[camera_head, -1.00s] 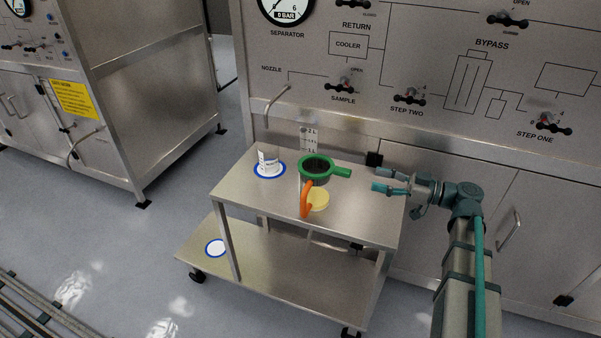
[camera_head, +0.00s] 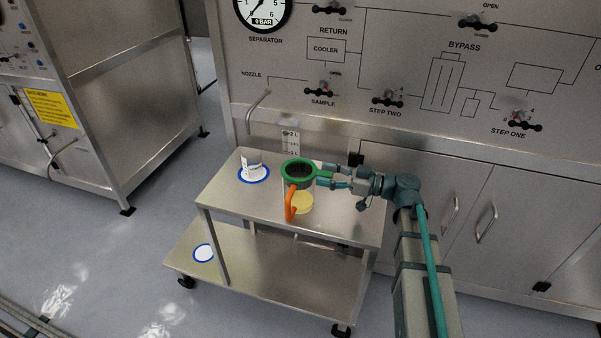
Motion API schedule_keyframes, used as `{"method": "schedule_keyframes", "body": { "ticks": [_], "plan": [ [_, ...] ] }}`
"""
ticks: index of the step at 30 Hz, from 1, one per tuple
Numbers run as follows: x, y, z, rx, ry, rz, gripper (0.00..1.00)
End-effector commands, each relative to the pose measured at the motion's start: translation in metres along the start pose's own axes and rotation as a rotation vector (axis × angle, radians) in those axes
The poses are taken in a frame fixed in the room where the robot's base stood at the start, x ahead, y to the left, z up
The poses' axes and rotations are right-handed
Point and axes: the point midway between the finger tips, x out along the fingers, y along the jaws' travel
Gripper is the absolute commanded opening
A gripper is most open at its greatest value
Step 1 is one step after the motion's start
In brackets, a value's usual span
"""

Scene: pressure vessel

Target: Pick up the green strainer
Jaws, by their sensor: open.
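The green strainer (camera_head: 300,171) has a round green rim, a dark mesh and a short handle that points right. It rests on top of a clear jug with an orange handle (camera_head: 291,204) on the cart's top shelf. My gripper (camera_head: 328,174) reaches in from the right. Its fingers are open and lie around or right beside the strainer's handle. Whether they touch the handle cannot be told from this view.
The steel cart (camera_head: 245,204) stands before the panel. A white container (camera_head: 253,163) on a blue-ringed spot is left of the jug. A nozzle pipe (camera_head: 256,108) hangs behind. The shelf's front is clear.

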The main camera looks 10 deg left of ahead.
Motion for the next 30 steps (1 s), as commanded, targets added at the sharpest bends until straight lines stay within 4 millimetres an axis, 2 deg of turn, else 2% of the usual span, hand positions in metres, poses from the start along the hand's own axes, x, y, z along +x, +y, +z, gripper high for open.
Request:
{"method": "schedule_keyframes", "body": {
  "ticks": [6, 15, 16, 30],
  "plan": [
    [0.0009, 0.0, 0.0005, 0.0, 0.0, 0.0, 0.53],
    [0.0007, 0.0, 0.0005, 0.0, 0.0, 0.0, 0.03],
    [0.0007, 0.0, 0.0005, 0.0, 0.0, 0.0, 0.0],
    [0.0007, 0.0, -0.0044, -0.001, 0.0, 0.0, 0.0]
  ]
}}
